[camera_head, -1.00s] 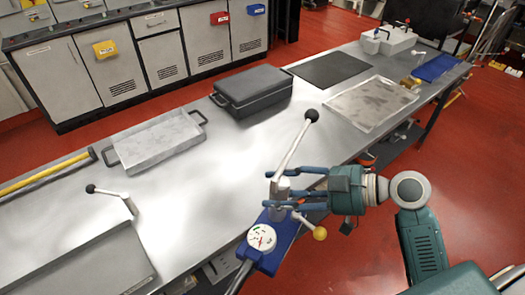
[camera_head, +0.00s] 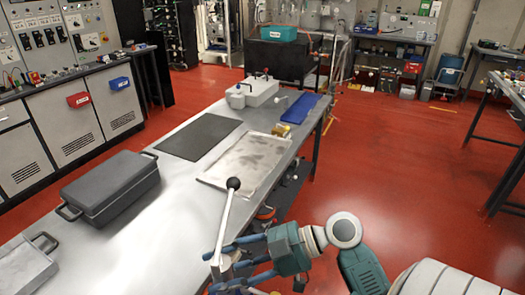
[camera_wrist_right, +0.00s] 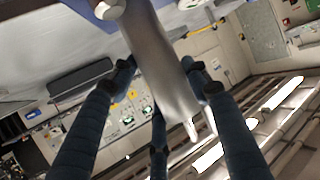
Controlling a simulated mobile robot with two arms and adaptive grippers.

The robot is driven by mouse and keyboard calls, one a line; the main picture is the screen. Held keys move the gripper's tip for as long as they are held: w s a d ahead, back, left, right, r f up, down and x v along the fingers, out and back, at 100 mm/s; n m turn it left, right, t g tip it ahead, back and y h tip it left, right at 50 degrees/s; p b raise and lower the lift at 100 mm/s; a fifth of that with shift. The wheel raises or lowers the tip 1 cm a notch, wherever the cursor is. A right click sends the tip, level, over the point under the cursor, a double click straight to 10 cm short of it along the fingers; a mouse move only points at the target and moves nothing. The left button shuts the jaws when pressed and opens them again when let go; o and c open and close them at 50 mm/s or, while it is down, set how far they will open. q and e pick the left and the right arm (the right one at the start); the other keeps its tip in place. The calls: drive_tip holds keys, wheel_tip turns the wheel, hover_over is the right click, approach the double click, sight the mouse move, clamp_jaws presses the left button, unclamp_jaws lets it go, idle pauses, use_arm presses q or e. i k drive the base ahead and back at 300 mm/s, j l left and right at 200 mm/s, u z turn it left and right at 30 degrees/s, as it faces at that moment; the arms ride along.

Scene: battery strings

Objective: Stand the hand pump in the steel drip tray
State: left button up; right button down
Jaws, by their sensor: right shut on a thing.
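The hand pump, with its long lever (camera_head: 224,218) ending in a black ball knob, is in my right gripper (camera_head: 226,262). The gripper's blue fingers are shut around the pump's metal body. The pump's lower part is cut off at the bottom of the head view. In the right wrist view the fingers (camera_wrist_right: 158,78) close around the grey body of the hand pump (camera_wrist_right: 158,58). A shallow, stained metal tray (camera_head: 247,160) lies empty on the bench, beyond the gripper; it looks like the steel drip tray. My left gripper is not in view.
A dark lidded box (camera_head: 112,186) and a handled metal tray (camera_head: 24,268) stand on the left of the bench (camera_head: 150,235). A black mat (camera_head: 200,136), white container (camera_head: 259,90), brass part (camera_head: 282,130) and blue tray (camera_head: 299,109) lie farther back.

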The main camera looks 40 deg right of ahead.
sight(246, 162)
drive_tip(key=i+l, duration=0.2)
drive_tip(key=l, duration=0.3)
drive_tip(key=i+l+z, duration=0.15)
drive_tip(key=l, duration=0.3)
drive_tip(key=i+l, duration=0.3)
drive_tip(key=l, duration=0.15)
drive_tip(key=i+l+z, duration=0.15)
drive_tip(key=l, duration=0.35)
drive_tip(key=i+l, duration=0.3)
drive_tip(key=i+l+z, duration=0.1)
drive_tip(key=i+l, duration=0.2)
drive_tip(key=l, duration=0.25)
